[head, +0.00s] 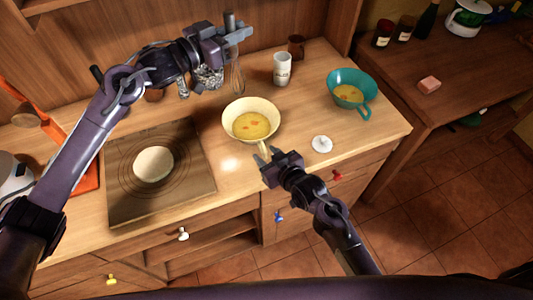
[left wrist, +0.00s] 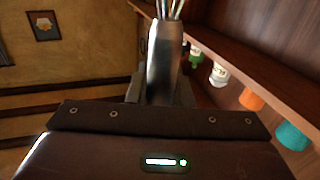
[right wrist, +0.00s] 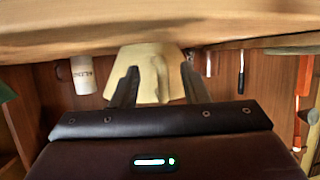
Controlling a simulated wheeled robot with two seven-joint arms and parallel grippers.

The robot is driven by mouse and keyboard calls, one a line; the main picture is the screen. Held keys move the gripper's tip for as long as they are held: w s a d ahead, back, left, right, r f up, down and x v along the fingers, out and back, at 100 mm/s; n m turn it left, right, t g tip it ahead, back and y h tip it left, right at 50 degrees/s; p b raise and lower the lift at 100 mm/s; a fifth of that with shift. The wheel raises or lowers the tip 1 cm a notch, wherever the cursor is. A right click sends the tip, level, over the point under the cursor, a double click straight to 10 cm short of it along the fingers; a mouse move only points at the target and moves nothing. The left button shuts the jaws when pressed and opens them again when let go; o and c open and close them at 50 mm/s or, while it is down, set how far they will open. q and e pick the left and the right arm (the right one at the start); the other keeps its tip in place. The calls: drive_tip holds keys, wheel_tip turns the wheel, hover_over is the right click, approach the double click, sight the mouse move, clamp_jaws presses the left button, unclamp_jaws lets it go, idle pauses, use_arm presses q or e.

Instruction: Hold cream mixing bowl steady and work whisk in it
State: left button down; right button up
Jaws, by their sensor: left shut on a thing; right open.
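The cream mixing bowl (head: 238,111) stands on the wooden counter with a yellow mixture in it. Its short handle points toward my right gripper (head: 267,157). My right gripper is open, with its fingers at that handle; in the right wrist view the bowl (right wrist: 150,58) shows between the fingers, and I cannot tell whether they touch it. My left gripper (head: 230,33) is shut on the grey handle of the whisk (head: 237,79). The whisk hangs wires down, behind the bowl and outside it. Its handle fills the middle of the left wrist view (left wrist: 165,65).
A white canister (head: 282,70) and a brown mug (head: 296,46) stand behind the bowl. A teal bowl (head: 366,82) with yellow mixture stands right. A small white lid-like thing (head: 322,144) lies near the front edge. A stove plate (head: 120,200) is at left.

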drive_tip(key=shift+w+a+f, duration=0.15)
drive_tip(key=shift+w+a, duration=0.05)
drive_tip(key=shift+w, duration=0.1)
drive_tip(key=shift+c, duration=0.4)
